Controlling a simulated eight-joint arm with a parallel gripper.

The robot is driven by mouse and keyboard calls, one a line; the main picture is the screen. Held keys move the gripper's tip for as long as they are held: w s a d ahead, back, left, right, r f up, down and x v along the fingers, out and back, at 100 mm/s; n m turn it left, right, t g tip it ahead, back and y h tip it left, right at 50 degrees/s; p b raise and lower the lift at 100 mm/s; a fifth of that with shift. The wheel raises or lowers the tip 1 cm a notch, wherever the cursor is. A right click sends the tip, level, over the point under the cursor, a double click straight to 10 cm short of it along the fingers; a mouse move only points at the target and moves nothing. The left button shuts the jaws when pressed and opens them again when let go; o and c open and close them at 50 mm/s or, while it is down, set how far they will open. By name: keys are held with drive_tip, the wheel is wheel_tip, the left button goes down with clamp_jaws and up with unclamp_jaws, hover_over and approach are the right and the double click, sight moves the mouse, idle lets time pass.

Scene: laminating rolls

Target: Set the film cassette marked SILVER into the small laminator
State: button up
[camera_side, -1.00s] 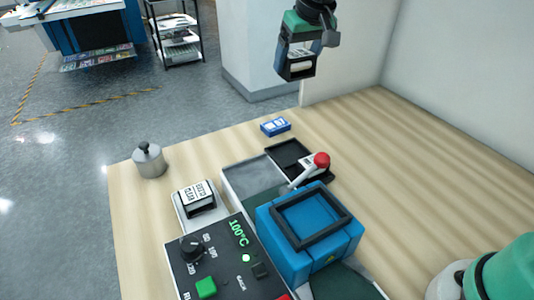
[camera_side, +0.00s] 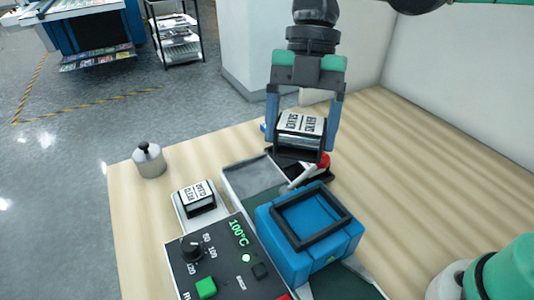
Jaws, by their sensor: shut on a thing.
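My gripper (camera_side: 305,105) hangs at the upper middle, its two blue fingers shut on a black film cassette (camera_side: 297,152) with a white label. The small laminator (camera_side: 290,255) is a blue box with a black square frame on top, below and apart from the cassette. A second white-labelled cassette (camera_side: 196,198) sits in a light holder at the left.
The control panel (camera_side: 228,262) shows 100°C and has a dial and a green button. A grey tray (camera_side: 252,175) lies behind the laminator. A metal weight (camera_side: 149,160) stands at the table's left edge. The wooden table (camera_side: 430,180) is clear at the right.

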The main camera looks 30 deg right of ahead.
drive_tip(key=shift+s+a+f+n+g+h, duration=0.2)
drive_tip(key=shift+s+f+n+h, duration=0.5)
drive_tip(key=shift+n, duration=0.75)
drive_tip(key=shift+s+a+f+n+g+h, duration=0.2)
drive_tip(key=shift+s+f+n+h, duration=0.15)
drive_tip(key=shift+s+f+n, duration=0.85)
drive_tip(key=shift+s+a+f+n+g+h, duration=0.2)
drive_tip(key=shift+s+f+n+h, duration=0.45)
drive_tip(key=shift+n, duration=1)
drive_tip(key=shift+f, duration=0.8)
drive_tip(key=o, duration=1.2)
drive_tip(key=shift+o, duration=0.2)
wheel_tip(320, 180, up, 7)
